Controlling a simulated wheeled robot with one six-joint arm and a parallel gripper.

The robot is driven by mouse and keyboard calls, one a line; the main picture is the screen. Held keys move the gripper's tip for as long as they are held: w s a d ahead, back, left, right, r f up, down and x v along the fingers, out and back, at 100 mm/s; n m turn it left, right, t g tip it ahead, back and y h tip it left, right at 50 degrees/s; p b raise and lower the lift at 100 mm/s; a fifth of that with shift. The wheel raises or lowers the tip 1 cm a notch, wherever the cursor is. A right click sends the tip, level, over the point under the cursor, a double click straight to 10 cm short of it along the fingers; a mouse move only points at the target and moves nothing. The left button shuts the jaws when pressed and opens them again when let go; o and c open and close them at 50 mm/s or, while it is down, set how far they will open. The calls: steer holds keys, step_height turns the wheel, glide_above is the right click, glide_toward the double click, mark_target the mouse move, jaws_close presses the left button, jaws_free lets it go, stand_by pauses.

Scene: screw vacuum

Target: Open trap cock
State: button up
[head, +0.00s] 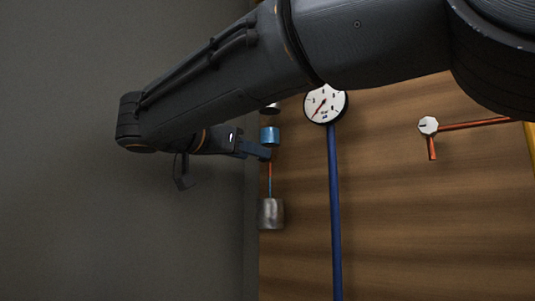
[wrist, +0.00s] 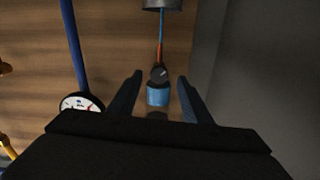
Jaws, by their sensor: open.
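No label marks the trap cock; a small dark round knob (wrist: 158,73) sits on a thin red and blue line in the wrist view, and I take it as the cock. It adjoins a blue cylinder (wrist: 157,96), which also shows in the head view (head: 270,135). My gripper (wrist: 160,76) is open, with one finger on each side of the knob and cylinder in that picture. Gaps show between the fingers and both parts; the depth is unclear. In the head view my gripper (head: 262,152) is just below the blue cylinder, and the knob is hidden there.
A metal cup (head: 271,213) hangs below on the line. A round gauge (head: 326,104) on a blue pipe (head: 334,210) stands to the right. Farther right is a white knob (head: 428,125) with red pipes. A grey wall (head: 70,220) is close on the left.

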steer(key=shift+p+x, duration=0.9)
steer(key=shift+x, duration=1.75)
steer(key=c, duration=1)
steer(key=shift+c, duration=0.2)
steer(key=shift+n+b, duration=0.4)
steer(key=shift+b, duration=0.05)
steer(key=shift+f+n+b, duration=0.1)
steer(key=shift+n+b, duration=0.5)
steer(key=shift+b, duration=0.05)
steer(key=n+b, duration=0.1)
steer(key=n, duration=0.1)
steer(key=shift+n+b, duration=0.3)
steer(key=shift+b, duration=0.1)
steer(key=n, duration=0.3)
steer(key=n+b, duration=0.1)
steer(key=n, duration=0.2)
steer(key=shift+s+d+r, duration=0.1)
steer(key=shift+r, duration=0.1)
